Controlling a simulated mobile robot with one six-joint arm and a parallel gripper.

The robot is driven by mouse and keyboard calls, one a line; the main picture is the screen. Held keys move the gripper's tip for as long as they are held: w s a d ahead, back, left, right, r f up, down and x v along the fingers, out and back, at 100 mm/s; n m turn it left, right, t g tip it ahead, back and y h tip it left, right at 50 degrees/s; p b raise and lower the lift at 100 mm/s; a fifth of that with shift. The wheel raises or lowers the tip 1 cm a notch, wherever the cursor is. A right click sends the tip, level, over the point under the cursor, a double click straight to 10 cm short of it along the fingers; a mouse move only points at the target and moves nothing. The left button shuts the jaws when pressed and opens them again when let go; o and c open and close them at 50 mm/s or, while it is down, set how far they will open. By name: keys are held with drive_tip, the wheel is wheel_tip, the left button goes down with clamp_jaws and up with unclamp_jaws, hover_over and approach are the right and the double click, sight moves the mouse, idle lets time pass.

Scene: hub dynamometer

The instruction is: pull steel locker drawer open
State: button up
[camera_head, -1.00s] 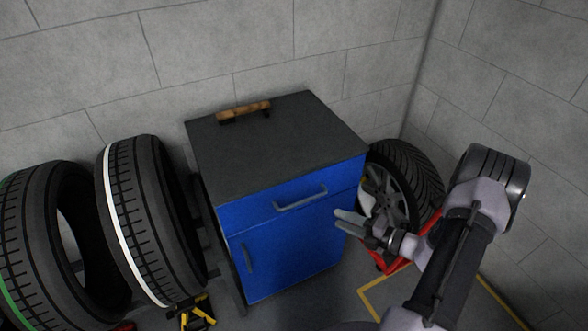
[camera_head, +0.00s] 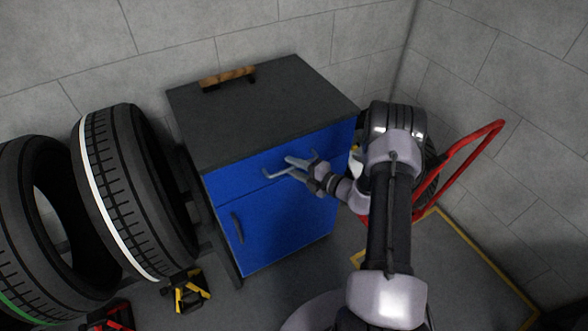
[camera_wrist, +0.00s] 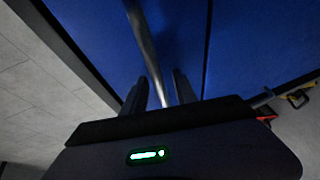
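The steel locker (camera_head: 259,110) is a blue cabinet with a dark grey top, seen in the head view. Its upper drawer (camera_head: 232,182) is shut, flush with the front. The drawer's grey bar handle (camera_head: 272,174) runs across it, its right part partly hidden by my gripper. My gripper (camera_head: 296,168) is at the handle, fingers pointing at the drawer front. In the wrist view my gripper (camera_wrist: 160,92) has its two dark fingers apart, with the handle (camera_wrist: 147,45) running down into the gap between them. I cannot tell whether either finger touches it.
A wooden-handled object (camera_head: 228,77) lies on the locker top. Tyres (camera_head: 128,195) stand to the left, with a yellow-and-black item (camera_head: 187,291) on the floor. A red tubular frame (camera_head: 462,158) stands at right. The lower door (camera_head: 285,225) has its own handle.

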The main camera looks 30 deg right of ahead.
clamp_jaws()
idle(1.4)
